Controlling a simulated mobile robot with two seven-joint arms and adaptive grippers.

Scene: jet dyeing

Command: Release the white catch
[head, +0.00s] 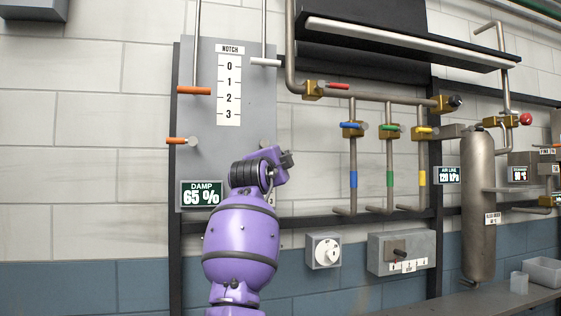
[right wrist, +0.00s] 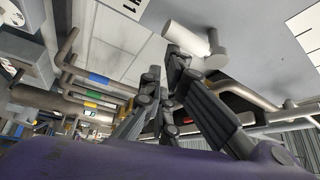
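In the head view my right arm covers the place where this catch would be. My right gripper (head: 286,159) is in front of the panel's lower right edge. In the right wrist view my right gripper (right wrist: 163,70) has its fingertips close together just below the catch, with nothing seen between them. I cannot tell whether a fingertip touches the catch. My left gripper is not in view.
The panel bears a NOTCH scale (head: 229,85), an orange handle (head: 194,90), an orange catch (head: 178,141), a white handle (head: 264,62) and a DAMP display (head: 201,194). Valved pipes (head: 353,165) stand to the right. A dial box (head: 323,251) is below.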

